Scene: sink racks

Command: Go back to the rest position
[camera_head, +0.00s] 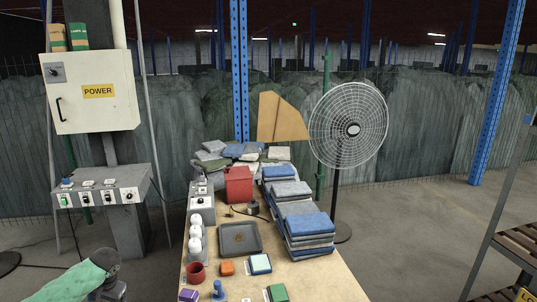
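The wooden table (322,283) is in front of me. On it are a dark grey tray (239,239), a red bin (238,184) and stacks of blue and grey folded cloths (304,224).
Small items lie near the table's front: a dark red mug (196,272), an orange block (227,268) and a blue peg-like piece (218,290). A fan (348,128) stands behind the table. A power cabinet (92,92) and control console (105,193) stand left. A rack (518,240) stands right.

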